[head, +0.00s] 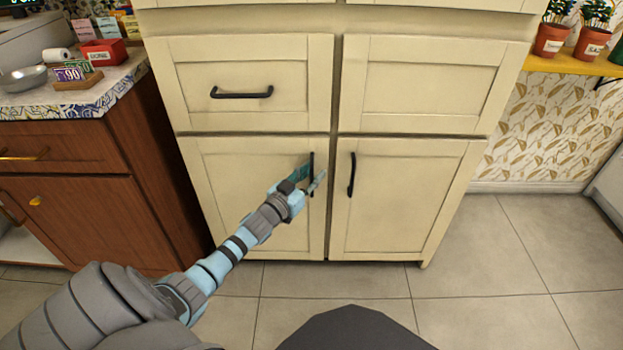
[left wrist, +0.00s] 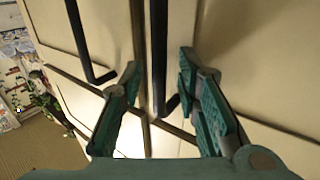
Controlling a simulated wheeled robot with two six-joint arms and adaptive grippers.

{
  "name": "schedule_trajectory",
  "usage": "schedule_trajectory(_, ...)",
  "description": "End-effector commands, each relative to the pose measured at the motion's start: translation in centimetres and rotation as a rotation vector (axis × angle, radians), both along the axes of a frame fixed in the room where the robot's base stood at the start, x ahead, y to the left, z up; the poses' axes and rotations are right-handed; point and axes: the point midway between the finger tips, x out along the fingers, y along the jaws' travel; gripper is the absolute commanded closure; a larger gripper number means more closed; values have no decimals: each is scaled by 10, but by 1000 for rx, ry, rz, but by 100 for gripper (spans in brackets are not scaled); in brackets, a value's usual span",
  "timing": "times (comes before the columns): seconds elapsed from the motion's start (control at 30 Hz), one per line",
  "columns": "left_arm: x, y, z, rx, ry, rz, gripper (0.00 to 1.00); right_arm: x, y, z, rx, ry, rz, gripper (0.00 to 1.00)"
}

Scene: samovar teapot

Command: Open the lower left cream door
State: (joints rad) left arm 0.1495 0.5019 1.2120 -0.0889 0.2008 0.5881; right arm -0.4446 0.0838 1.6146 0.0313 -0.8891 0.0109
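The lower left cream door (head: 235,165) is shut, flush with the cabinet front. Its black vertical handle (head: 312,163) is near its right edge. My left gripper (head: 312,181) is at this handle, partly overlapping it in the head view. In the left wrist view the two teal fingers (left wrist: 160,75) are spread, with the black handle (left wrist: 159,50) between them and a gap visible on both sides. The fingers do not look closed on it. My right gripper is in neither view.
The lower right cream door (head: 408,195) has its own black handle (head: 351,175) close by. A drawer with a black pull (head: 242,93) is above the left door. A brown wooden cabinet (head: 100,180) stands at the left. The tiled floor (head: 490,270) in front is clear.

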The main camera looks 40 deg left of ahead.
Motion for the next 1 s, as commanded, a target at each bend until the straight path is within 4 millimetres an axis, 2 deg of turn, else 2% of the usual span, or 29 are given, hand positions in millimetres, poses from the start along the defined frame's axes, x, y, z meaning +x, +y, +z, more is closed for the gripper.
schedule_trajectory(0.27,2,0,0,-1,1,0,70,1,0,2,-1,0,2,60)
schedule_trajectory(0.4,2,0,0,-1,1,0,93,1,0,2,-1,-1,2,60)
schedule_trajectory(0.47,2,0,0,-1,1,0,100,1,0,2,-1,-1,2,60)
schedule_trajectory(0.9,-1,-1,0,0,2,-7,100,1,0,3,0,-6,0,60)
schedule_trajectory(1.0,-7,-2,1,1,3,-23,100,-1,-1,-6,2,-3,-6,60)
